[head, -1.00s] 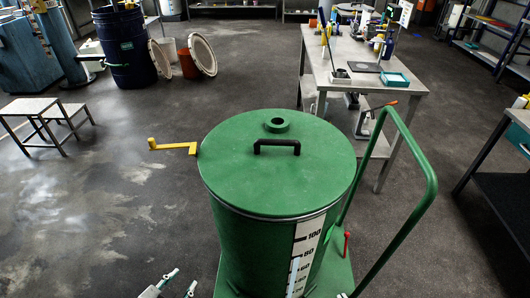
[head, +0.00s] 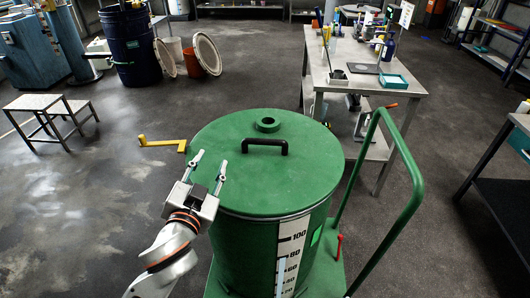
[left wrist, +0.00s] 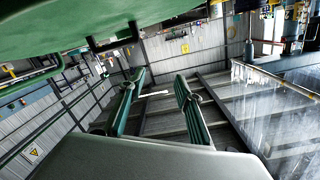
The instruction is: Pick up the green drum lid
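The green drum lid (head: 250,190) lies flat on top of the green drum (head: 245,258). It has a black bar handle (head: 265,145) near its middle and a round green collar behind that. My left gripper (head: 210,162) is open and empty over the lid's left edge, its two fingers apart and pointing towards the back. Whether it touches the lid cannot be told. In the left wrist view the spread fingers (left wrist: 160,98) hold nothing, and the lid (left wrist: 90,20) fills the top left, with the handle beside it. My right gripper is not in view.
A yellow crank (head: 160,142) sticks out left of the drum. A green trolley rail (head: 405,160) rises at the right. A metal workbench (head: 375,75) with tools stands behind right, and a step stool (head: 40,108) at left.

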